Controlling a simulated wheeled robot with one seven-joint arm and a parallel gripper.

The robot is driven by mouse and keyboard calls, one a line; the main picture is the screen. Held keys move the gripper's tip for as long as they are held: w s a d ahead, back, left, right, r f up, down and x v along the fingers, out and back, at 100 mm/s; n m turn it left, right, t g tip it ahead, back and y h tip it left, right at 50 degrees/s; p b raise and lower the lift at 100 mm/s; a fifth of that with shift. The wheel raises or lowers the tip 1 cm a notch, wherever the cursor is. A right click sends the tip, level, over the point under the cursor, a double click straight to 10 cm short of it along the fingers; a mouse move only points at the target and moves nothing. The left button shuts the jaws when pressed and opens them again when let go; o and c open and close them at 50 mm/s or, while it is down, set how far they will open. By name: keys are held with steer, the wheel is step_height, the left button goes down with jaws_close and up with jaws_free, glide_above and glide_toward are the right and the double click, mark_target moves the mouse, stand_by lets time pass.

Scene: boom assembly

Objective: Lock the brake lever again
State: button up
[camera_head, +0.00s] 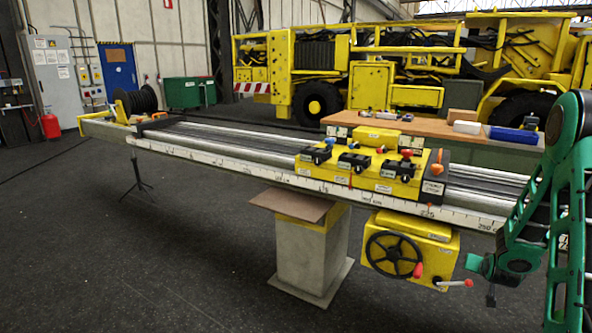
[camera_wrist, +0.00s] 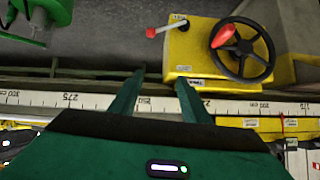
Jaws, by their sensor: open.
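A lever with a red knob (camera_head: 467,283) sticks out to the right at the lower edge of the yellow gear housing (camera_head: 440,262), beside the black handwheel (camera_head: 393,254). I take this as the brake lever. In the wrist view, which is turned upside down, the lever's pale shaft (camera_wrist: 168,27) and red end show left of the handwheel (camera_wrist: 242,50). My gripper (camera_wrist: 158,82) is open and empty. Its two dark green fingers point toward the housing side, apart from the lever.
The long boom with a white measuring scale (camera_head: 330,187) runs above the housing. A yellow control block (camera_head: 378,162) with several small levers sits on it. A grey pedestal (camera_head: 312,250) stands left of the handwheel. Dark floor lies open in front.

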steer(key=s+a+r+g+y, duration=0.1)
steer(key=s+a+r+g, duration=0.1)
steer(key=s+a+r, duration=0.35)
steer(key=s+a+r+g+y, duration=0.1)
steer(key=s+a+r+g, duration=0.2)
steer(key=s+r, duration=0.5)
steer(key=s+a+r+g+y, duration=0.1)
steer(key=s+a, duration=0.3)
steer(key=s, duration=0.4)
steer(key=s+a+r+g+y, duration=0.1)
steer(key=s+a, duration=0.3)
steer(key=s, duration=0.5)
steer(key=s+a+r+g+y, duration=0.1)
steer(key=s+a, duration=0.3)
steer(key=s, duration=0.5)
steer(key=shift+a+r+n+g, duration=0.25)
steer(key=shift+r+n+g, duration=0.2)
steer(key=shift+r, duration=0.25)
steer(key=shift+s+a, duration=0.2)
steer(key=shift+s, duration=0.2)
steer(key=c, duration=0.5)
jaws_close()
steer(key=shift+s, duration=0.1)
